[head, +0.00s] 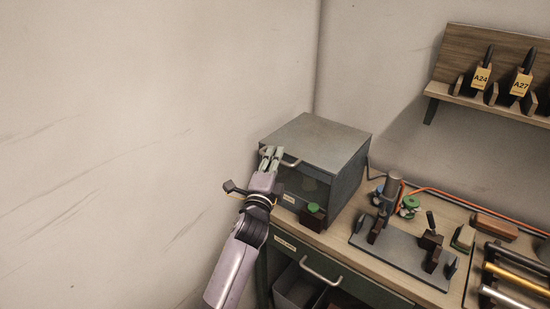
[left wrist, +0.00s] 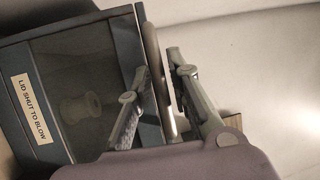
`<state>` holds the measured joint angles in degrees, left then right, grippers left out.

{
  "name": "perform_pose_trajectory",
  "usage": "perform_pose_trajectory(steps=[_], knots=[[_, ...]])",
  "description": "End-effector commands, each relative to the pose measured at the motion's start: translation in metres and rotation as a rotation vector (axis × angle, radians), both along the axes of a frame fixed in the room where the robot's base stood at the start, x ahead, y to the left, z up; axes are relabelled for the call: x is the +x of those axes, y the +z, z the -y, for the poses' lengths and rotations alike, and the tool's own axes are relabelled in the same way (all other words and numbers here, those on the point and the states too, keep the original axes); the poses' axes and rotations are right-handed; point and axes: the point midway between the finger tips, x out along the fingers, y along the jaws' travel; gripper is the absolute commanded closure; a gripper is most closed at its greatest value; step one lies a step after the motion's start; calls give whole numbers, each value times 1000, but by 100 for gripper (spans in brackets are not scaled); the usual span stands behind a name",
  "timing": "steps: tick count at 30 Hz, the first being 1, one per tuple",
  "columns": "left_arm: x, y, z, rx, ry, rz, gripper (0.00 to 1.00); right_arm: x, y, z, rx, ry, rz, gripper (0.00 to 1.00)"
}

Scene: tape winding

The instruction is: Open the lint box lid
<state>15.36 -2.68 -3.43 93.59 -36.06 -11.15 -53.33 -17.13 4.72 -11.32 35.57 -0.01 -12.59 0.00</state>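The lint box (head: 335,142) is a grey box at the back left of the bench. Its lid (head: 303,183) is a dark see-through front panel and looks shut. In the left wrist view the lid (left wrist: 70,60) bears the label "LID SHUT TO BLOW", and a pale spool-like thing shows dimly behind it. A pale bar handle (head: 291,162) sits at the lid's upper edge. My left gripper (head: 270,151) is at this handle. In the left wrist view the handle (left wrist: 153,60) runs between the parted fingers (left wrist: 160,75); firm contact is not visible. My right gripper is not in view.
A dark block with a green knob (head: 313,212) stands before the box. To its right are a grey metal fixture (head: 400,253) and rods on a rack (head: 515,280). A drawer handle (head: 320,272) is below. A wall shelf (head: 450,91) hangs at upper right.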

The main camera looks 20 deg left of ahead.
Motion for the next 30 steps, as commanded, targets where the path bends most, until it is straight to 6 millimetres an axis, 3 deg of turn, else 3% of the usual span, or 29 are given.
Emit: perform_pose_trajectory(steps=[8, 16, 30], knots=[[1, 0, 0, 0, 0, 0, 82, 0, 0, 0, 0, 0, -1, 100], [1, 0, 0, 0, 0, 0, 100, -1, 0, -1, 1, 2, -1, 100], [1, -1, 0, -1, 0, -1, 100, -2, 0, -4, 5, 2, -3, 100]])
